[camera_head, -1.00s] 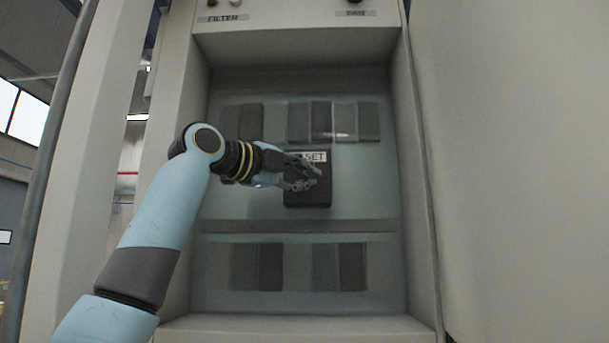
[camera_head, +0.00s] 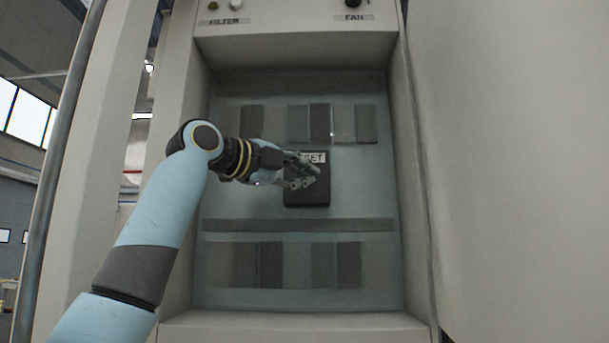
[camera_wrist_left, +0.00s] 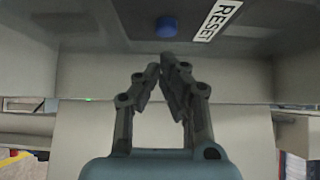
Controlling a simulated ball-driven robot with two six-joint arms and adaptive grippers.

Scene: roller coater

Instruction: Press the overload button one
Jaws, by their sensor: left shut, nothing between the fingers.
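In the head view, a black box (camera_head: 308,193) with a partly covered label plate stands on the back panel of an open cabinet. My left gripper (camera_head: 314,172) is in front of this box and hides part of it and its label. In the left wrist view, a blue round button (camera_wrist_left: 167,27) sits on a dark surface beside a white RESET label (camera_wrist_left: 216,19). The left gripper (camera_wrist_left: 160,68) shows there with its fingertips together and empty, just below the button in the picture. I cannot tell whether the fingertips touch anything. My right gripper is not in view.
Rows of dark grey modules (camera_head: 310,123) line the panel above and below the box. The cabinet's side walls and lower ledge (camera_head: 290,328) frame the recess. Knobs (camera_head: 353,3) with FILTER and FAN labels are at the top.

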